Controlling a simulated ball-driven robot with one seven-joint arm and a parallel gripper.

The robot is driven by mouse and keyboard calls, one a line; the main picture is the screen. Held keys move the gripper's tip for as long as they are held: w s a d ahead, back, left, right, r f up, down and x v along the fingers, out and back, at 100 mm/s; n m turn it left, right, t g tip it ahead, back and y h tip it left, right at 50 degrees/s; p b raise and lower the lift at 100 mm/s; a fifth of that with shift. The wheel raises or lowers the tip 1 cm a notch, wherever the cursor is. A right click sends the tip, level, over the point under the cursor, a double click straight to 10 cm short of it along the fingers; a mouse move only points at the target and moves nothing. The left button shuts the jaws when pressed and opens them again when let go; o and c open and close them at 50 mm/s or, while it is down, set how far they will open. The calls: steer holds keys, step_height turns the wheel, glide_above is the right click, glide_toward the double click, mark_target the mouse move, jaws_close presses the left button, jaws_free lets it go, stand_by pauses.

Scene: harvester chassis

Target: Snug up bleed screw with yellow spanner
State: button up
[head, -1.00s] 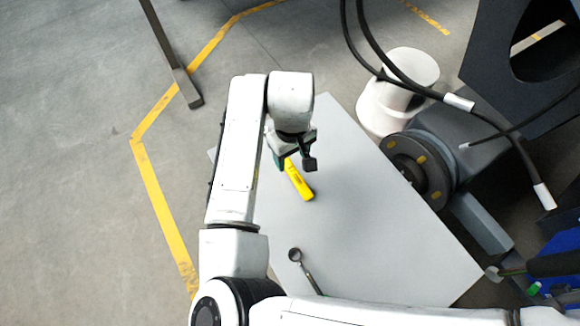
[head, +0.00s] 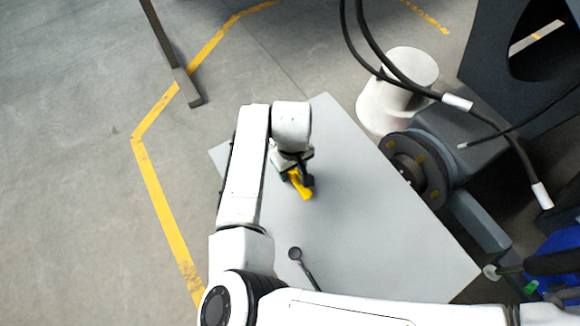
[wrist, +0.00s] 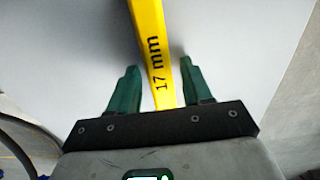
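The yellow spanner (head: 304,191), marked "17 mm", lies on the grey table; its near end shows below my gripper (head: 294,177) in the head view, and the rest is hidden. In the wrist view the yellow spanner (wrist: 152,50) runs between the green fingers of my gripper (wrist: 158,66). The fingers are apart, with a gap on each side of the shaft, the right one narrower. I cannot make out the bleed screw for certain; a small pale fitting (head: 491,272) shows by the machine at lower right.
A grey ratchet-like tool (head: 302,266) lies on the grey table top (head: 380,240) near its front. A dark flanged hub (head: 420,168) and a white cylinder (head: 398,90) stand beyond the right edge. Black hoses (head: 405,88) hang there. The table's middle is clear.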

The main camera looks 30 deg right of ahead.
jaws_close()
stand_by(0.4)
steer(key=shift+r, duration=0.1)
steer(key=shift+r, duration=0.5)
steer(key=s+r+b, duration=0.2)
steer(key=s+r, duration=1)
steer(key=s, duration=0.2)
steer(key=shift+c, duration=2.1)
jaws_free()
jaws_close()
